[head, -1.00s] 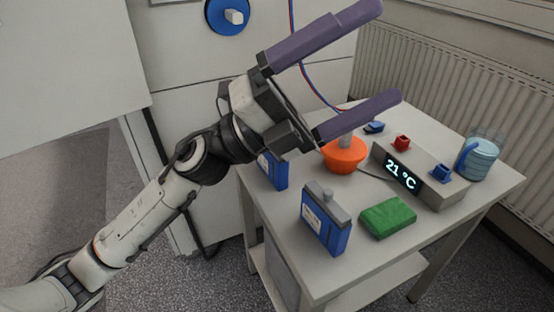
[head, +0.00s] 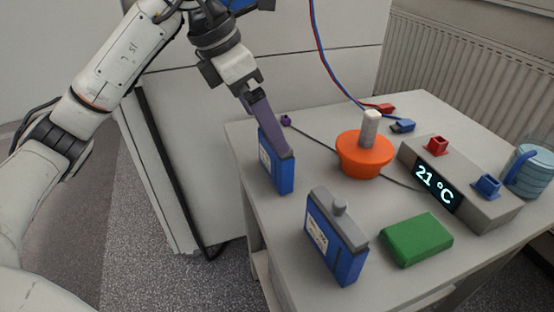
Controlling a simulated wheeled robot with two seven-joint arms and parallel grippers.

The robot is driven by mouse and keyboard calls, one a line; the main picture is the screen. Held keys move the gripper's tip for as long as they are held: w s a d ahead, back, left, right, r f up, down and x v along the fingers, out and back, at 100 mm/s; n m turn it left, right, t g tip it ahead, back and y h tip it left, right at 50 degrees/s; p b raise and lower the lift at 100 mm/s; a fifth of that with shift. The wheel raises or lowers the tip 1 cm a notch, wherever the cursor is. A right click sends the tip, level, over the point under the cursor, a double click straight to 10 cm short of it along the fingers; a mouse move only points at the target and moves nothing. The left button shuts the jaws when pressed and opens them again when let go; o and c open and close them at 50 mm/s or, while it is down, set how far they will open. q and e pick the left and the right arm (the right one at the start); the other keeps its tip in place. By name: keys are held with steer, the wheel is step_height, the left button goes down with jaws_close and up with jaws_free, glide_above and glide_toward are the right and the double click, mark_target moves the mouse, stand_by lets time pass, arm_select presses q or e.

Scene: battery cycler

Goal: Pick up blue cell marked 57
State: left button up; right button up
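Two blue cells with white labels stand upright on the white table. The rear blue cell (head: 270,172) is at the table's left edge, and the front blue cell (head: 328,240), with a grey top and knob, is nearer me. The label markings are too small to read, so I cannot tell which is 57. My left gripper (head: 276,140) points down at the rear cell, its purple finger overlapping the cell's top. Only one finger shows clearly; I cannot tell whether it grips the cell. My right gripper is not in view.
A green block (head: 416,240) lies right of the front cell. An orange bowl-shaped thing (head: 364,155) with a grey handle stands behind. A grey device (head: 462,185) reading 21 °C and a blue-handled jug (head: 530,170) are at right. A dark cable (head: 312,138) crosses the tabletop.

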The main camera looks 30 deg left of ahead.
mark_target(275, 157)
arm_select(q)
steer(key=b+x, duration=0.1)
steer(key=x, duration=0.6)
steer(key=shift+d+f, duration=0.15)
steer(key=shift+f, duration=0.2)
steer(key=shift+c, duration=0.3)
